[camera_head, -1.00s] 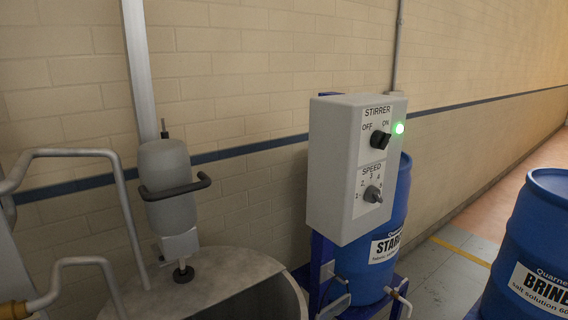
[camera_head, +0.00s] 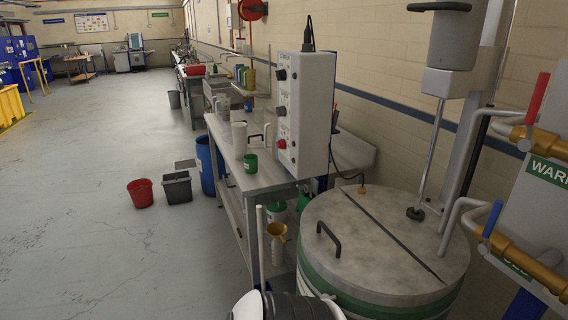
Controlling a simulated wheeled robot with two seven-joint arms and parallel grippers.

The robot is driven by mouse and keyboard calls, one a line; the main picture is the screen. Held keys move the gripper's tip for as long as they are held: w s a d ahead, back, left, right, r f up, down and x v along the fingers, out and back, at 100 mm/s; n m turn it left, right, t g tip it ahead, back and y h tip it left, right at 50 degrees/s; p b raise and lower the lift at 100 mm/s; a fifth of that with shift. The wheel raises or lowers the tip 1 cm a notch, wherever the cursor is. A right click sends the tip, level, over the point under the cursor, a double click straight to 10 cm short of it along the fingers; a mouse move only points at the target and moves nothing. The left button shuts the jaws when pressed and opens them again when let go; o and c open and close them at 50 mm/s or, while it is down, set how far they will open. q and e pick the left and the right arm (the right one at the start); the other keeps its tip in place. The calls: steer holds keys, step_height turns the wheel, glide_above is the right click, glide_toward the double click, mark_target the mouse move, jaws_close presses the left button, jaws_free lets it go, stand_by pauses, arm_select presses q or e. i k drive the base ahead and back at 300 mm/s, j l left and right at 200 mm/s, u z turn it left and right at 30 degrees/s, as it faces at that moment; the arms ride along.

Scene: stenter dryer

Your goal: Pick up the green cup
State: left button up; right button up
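A small green cup (camera_head: 250,163) stands upright on the grey metal bench (camera_head: 262,183), just left of a tall control box. A white cylinder (camera_head: 239,138) stands behind it on the same bench. Neither of my grippers is in view.
The control box (camera_head: 304,112) rises at the bench's near right side. A large round lidded vat (camera_head: 385,235) fills the right foreground, with pipes and valves beyond. A red bucket (camera_head: 141,193), a grey bin (camera_head: 177,187) and a blue drum (camera_head: 209,165) stand left of the bench. The floor (camera_head: 80,210) at left is clear.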

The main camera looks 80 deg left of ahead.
mark_target(251, 164)
steer(key=u, duration=3)
steer(key=z, duration=2.75)
steer(key=u, duration=2.75)
steer(key=i+j, duration=0.15)
steer(key=i+u, duration=0.05)
